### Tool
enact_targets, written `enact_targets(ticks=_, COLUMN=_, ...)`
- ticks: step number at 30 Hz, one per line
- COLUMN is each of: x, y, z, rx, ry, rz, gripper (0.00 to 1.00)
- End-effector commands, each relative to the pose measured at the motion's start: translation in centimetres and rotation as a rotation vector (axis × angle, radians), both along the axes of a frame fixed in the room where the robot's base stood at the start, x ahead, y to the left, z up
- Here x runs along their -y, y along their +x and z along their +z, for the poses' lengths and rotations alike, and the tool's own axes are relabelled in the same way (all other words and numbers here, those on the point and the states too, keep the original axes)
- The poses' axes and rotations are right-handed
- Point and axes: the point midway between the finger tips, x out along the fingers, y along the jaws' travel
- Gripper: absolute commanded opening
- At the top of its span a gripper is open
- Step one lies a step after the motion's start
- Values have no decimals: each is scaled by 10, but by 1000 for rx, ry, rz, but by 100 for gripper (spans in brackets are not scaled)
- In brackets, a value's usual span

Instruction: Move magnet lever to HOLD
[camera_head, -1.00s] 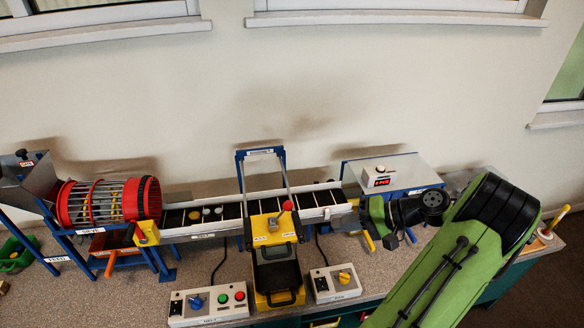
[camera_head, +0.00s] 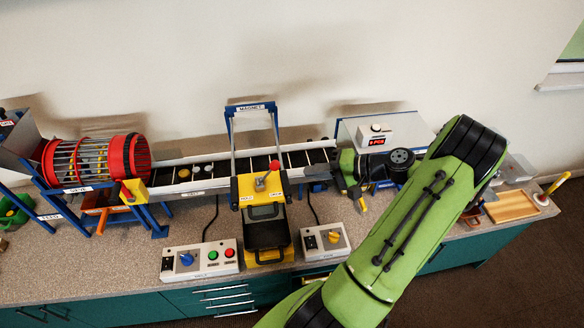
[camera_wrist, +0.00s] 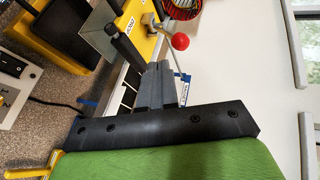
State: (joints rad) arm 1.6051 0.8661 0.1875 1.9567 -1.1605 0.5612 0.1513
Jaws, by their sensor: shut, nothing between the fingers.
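The magnet lever (camera_head: 274,165) has a red ball knob on a thin metal stem. It rises from a yellow block (camera_head: 243,188) below the blue MAGNET frame (camera_head: 252,108), and its stem leans right in the head view. White labels on the block are too small to read there. In the wrist view the red knob (camera_wrist: 180,41) is just beyond my fingertips, beside a yellow plate (camera_wrist: 143,40) with a label that seems to read HOLD. My gripper (camera_head: 310,174) is shut and empty, right of the lever; its grey fingers (camera_wrist: 159,68) appear apart from the knob.
The conveyor (camera_head: 215,172) runs behind the yellow block, with several small discs on it. A red drum sieve (camera_head: 90,160) stands left. Control boxes (camera_head: 200,260) and (camera_head: 325,241) sit at the bench front.

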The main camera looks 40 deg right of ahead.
Motion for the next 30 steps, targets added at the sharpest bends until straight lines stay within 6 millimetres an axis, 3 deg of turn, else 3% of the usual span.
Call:
enact_targets(ticks=3, x=-13, y=21, z=-10, rx=-1, ry=3, rz=4, gripper=0)
enact_targets(ticks=10, x=-29, y=49, z=-2, rx=-1, ry=-1, rz=1, gripper=0)
enact_targets(ticks=30, x=-34, y=55, z=4, rx=-29, ry=-43, rz=0, gripper=0)
